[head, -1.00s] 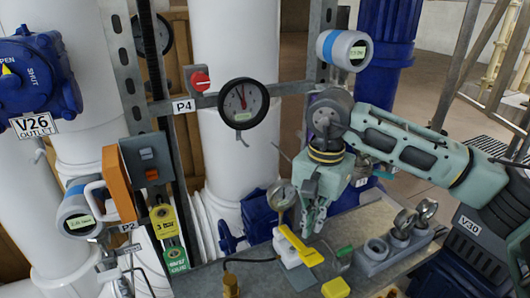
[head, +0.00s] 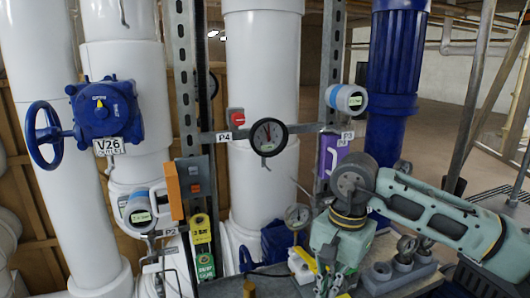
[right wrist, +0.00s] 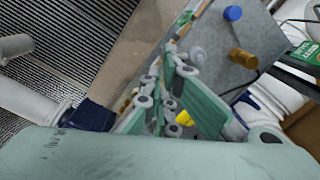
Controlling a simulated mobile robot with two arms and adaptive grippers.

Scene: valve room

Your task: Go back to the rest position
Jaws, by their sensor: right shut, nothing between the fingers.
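My right arm comes in from the right in the head view. Its gripper (head: 330,285) points down over the bench, low in the picture, with its fingertips near the bottom edge. It is shut, with nothing held. In the right wrist view the gripper's green and grey fingers (right wrist: 172,100) show above the bench. My left gripper is not in view.
The bench (head: 275,286) holds a grey block with ring-topped pieces (head: 402,262) beside my right arm. A small gauge (head: 297,215) stands behind the gripper. The round P4 gauge (head: 268,137), blue V26 valve (head: 105,110) and white pipes stand behind.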

